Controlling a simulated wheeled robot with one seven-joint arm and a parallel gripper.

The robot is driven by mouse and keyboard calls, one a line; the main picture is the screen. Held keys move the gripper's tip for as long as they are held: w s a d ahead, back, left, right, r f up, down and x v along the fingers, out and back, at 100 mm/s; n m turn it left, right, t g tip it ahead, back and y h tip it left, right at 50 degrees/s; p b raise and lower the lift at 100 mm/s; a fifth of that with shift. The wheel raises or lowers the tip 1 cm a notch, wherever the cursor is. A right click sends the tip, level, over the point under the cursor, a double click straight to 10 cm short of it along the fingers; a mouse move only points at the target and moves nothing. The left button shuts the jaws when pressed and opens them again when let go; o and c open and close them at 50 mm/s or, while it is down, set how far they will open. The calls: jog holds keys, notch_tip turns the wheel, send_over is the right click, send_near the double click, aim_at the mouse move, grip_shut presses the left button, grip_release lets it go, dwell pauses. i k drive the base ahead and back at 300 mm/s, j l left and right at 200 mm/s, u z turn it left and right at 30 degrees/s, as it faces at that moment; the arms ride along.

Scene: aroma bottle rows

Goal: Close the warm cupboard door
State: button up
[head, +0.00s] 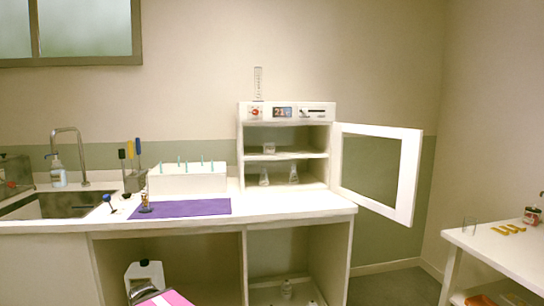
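The warm cupboard (242,150) is a white box with a control panel on top, standing on the right part of the white counter. Its door (404,190) is a white frame with a see-through pane. The door is hinged on the cupboard's right side and stands wide open, swung out to the right past the counter's end. Inside, a small glass vessel (269,149) sits on the upper shelf and two flasks (293,175) stand below.
A white rack (187,181) and a purple mat (180,208) are left of the cupboard. A sink (60,206) is at far left. A side table (500,250) with small items stands at right. Bare floor (390,287) shows between counter and side table.

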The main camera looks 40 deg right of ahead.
aim_at(413, 138)
jog(key=z, duration=1.6)
jog(key=l, duration=0.45)
jog(key=k+l+u, duration=0.1)
jog(key=l, duration=0.3)
jog(key=k+l, duration=0.1)
jog(key=l, duration=0.35)
jog(key=k+l+u, duration=0.1)
jog(key=l, duration=0.35)
